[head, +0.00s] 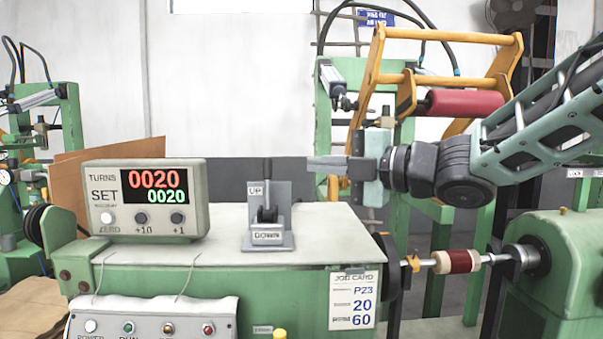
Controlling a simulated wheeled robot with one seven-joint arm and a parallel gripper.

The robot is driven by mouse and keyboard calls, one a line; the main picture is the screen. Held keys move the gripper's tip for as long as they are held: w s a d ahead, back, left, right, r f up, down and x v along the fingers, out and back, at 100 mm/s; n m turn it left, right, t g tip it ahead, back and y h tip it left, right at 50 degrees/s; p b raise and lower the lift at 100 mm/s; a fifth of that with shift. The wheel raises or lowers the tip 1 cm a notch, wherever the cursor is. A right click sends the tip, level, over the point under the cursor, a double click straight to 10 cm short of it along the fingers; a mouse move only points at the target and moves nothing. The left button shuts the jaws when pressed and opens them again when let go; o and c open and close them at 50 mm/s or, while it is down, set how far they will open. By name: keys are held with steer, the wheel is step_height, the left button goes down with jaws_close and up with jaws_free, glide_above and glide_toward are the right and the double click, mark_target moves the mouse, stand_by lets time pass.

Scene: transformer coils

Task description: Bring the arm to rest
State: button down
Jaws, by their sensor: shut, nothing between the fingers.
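My gripper (318,163) is at the end of my arm, which reaches in from the right edge. It points left, level, and its fingers are shut with nothing between them. It hangs in the air above and a little right of the lever switch (268,212). The lever stands on a grey plate marked UP and DOWN. From this view I cannot tell how far the fingertips are from the lever.
A counter box (145,199) reading 0020 over 0020 stands left on the green bench (230,238). A job card (353,300) shows P23, 20 and 60. A wound coil (457,261) sits on the spindle at right. An orange frame (440,75) with a red roller rises behind my arm.

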steer(key=s+d+f+m+g+h, duration=0.1)
steer(key=s+f+m+h, duration=0.35)
steer(key=f+m, duration=0.3)
steer(key=s+d+f+m+g+h, duration=0.1)
steer(key=s+d+f+m+h, duration=0.15)
steer(key=f+m+h, duration=0.5)
steer(key=s+d+f+m+g, duration=0.1)
steer(key=s+f+m+g, duration=0.2)
steer(key=s+f, duration=0.3)
steer(key=s+d+f+m+g+h, duration=0.1)
steer(key=s+f+g, duration=0.4)
steer(key=s, duration=1)
step_height(320, 180, down, 2)
steer(key=shift+s+d+f+m+h, duration=0.1)
steer(key=shift+s+d+m+h, duration=0.35)
steer(key=shift+m, duration=0.45)
steer(key=shift+w, duration=0.15)
